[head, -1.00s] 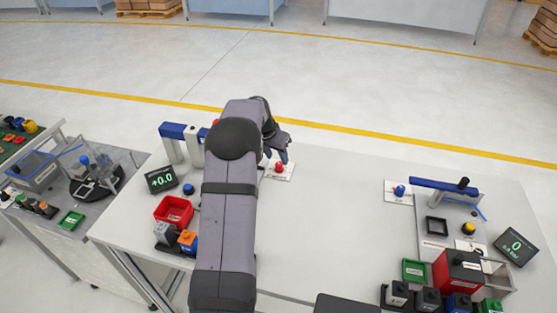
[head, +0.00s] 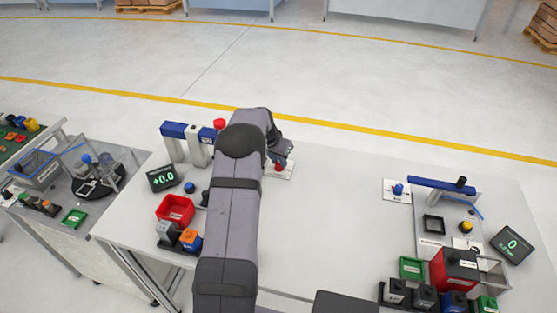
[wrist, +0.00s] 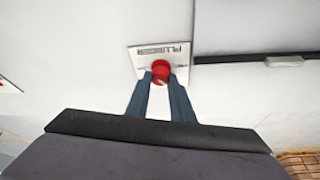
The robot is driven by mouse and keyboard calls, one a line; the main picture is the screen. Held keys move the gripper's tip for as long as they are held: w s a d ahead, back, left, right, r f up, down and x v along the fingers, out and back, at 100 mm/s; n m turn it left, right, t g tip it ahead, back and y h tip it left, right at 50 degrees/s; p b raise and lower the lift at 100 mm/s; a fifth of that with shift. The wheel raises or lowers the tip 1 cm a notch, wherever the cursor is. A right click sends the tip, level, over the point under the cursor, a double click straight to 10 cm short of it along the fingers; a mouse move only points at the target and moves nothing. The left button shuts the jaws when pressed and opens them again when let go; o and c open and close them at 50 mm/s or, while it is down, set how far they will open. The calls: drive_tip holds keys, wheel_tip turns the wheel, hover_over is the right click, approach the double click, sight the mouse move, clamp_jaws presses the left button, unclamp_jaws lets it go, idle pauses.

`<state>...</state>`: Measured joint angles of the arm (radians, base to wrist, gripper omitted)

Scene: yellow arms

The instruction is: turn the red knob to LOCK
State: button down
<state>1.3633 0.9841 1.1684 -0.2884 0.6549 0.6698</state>
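The red knob (wrist: 161,70) stands on a small white plate (wrist: 140,62) with lettering too small to read. A gap shows between the fingers. I cannot tell whether they press on it. No readable LOCK mark shows.
A blue-and-white fixture (head: 187,132) with another red knob (head: 219,124) stands left of my arm. A display (head: 163,177) and a red bin (head: 175,209) are also there. Clear table lies to the right, up to a blue-topped fixture (head: 442,186).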

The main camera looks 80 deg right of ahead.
drive_tip(key=shift+f+m+b, duration=0.15)
drive_tip(key=shift+m+b, duration=0.15)
drive_tip(key=shift+b, duration=0.35)
drive_tip(key=shift+w+f+m+g+b, duration=0.1)
drive_tip(key=shift+m+g+b, duration=0.2)
drive_tip(key=shift+m+b, duration=0.4)
drive_tip(key=shift+d+m+g+y+b, duration=0.1)
drive_tip(key=shift+m+g+y+b, duration=0.3)
drive_tip(key=shift+m+b, duration=0.6)
drive_tip(key=m, duration=0.2)
drive_tip(key=shift+r+m+g+y+p, duration=0.25)
drive_tip(key=shift+m+g+y+p, duration=0.05)
drive_tip(key=shift+p, duration=0.05)
drive_tip(key=shift+w+m+y+p, duration=0.1)
drive_tip(key=shift+m+y+p, duration=0.2)
drive_tip(key=shift+m+p, duration=0.45)
drive_tip(key=shift+m+g, duration=0.3)
drive_tip(key=shift+m, duration=0.25)
drive_tip(key=c, duration=1.5)
unclamp_jaws()
drive_tip(key=shift+c, duration=0.2)
